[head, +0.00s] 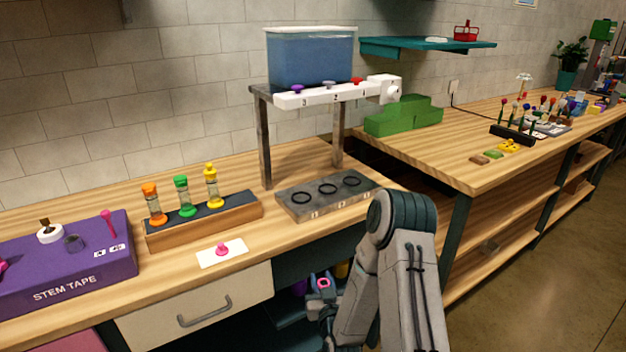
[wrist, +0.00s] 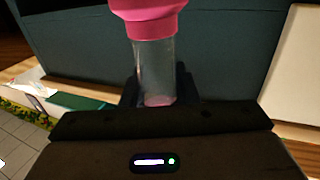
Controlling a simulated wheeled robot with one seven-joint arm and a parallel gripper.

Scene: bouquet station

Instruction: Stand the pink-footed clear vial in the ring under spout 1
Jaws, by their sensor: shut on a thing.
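The clear vial (wrist: 155,70) is held upright or nearly so between my gripper's fingers in the wrist view, with a wide pink end (wrist: 150,18) at the top of the picture. In the head view only its pink part (head: 323,282) shows at my gripper (head: 322,290), in front of the bench and below its top. The grey ring plate (head: 300,211) lies on the bench with three empty dark rings. The right ring (head: 351,181) is under spout 1, the red-knobbed spout (head: 357,81) at the right of the white bar.
A wooden rack (head: 205,222) with orange, green and yellow vials stands left of the ring plate. A white card (head: 222,253) with a pink piece lies in front. Grey posts (head: 264,140) carry the water tank (head: 312,60) above the plate. A purple block (head: 70,270) is far left.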

